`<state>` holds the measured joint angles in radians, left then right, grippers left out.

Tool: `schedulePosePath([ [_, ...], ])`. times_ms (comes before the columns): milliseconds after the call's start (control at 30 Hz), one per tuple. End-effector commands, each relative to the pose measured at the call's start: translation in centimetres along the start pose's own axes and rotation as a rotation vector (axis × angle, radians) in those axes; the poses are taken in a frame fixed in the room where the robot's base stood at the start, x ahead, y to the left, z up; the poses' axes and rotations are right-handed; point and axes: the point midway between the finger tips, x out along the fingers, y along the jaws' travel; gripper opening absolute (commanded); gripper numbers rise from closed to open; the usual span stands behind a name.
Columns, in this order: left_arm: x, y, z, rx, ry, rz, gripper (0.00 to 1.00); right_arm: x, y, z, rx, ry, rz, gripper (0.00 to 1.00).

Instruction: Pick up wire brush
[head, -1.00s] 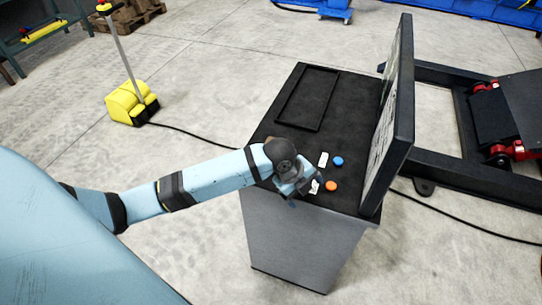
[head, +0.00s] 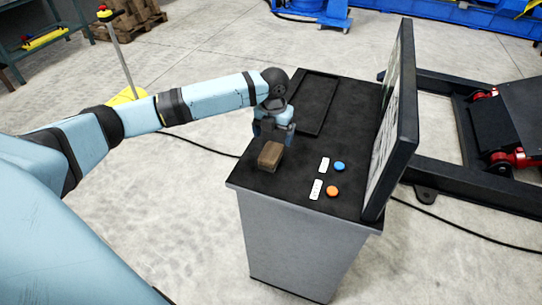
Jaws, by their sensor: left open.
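The wire brush, a brown block (head: 270,155), lies on the black top of the grey cabinet (head: 243,181), near its left edge. My left gripper (head: 274,138) points down just above and behind the brush. It is open, and its fingertips are partly hard to make out against the dark top. I cannot tell whether they touch the brush. My right gripper is not in view.
A shallow black tray (head: 318,104) lies at the back of the top. A blue button (head: 339,166) and an orange button (head: 333,191) with white labels are right of the brush. An upright panel (head: 404,120) closes off the right side.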

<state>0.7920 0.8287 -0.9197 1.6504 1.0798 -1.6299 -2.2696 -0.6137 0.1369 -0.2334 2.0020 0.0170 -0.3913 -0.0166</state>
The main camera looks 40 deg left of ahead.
Motion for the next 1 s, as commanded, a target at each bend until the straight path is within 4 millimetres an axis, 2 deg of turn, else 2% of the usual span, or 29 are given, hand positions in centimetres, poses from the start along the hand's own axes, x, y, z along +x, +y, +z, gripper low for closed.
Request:
schedulePosePath([
  [100,1.5,0.0,0.0,-0.002,0.001,0.001,0.89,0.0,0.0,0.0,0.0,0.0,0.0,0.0],
  [367,3.0,0.3,0.0,-0.003,0.0,0.0,0.89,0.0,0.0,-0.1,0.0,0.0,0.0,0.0],
  [633,6.9,0.7,0.0,-0.002,0.0,-0.001,0.89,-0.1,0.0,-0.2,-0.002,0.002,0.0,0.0],
  [867,7.2,0.7,0.0,-0.001,-0.003,0.0,0.89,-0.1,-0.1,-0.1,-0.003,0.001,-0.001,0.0],
  [967,7.2,0.7,0.0,-0.001,-0.002,0.0,0.71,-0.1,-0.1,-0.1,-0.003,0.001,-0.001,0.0],
  [1000,7.2,0.7,0.0,-0.001,-0.002,0.0,0.62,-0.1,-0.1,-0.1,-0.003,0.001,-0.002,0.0],
])
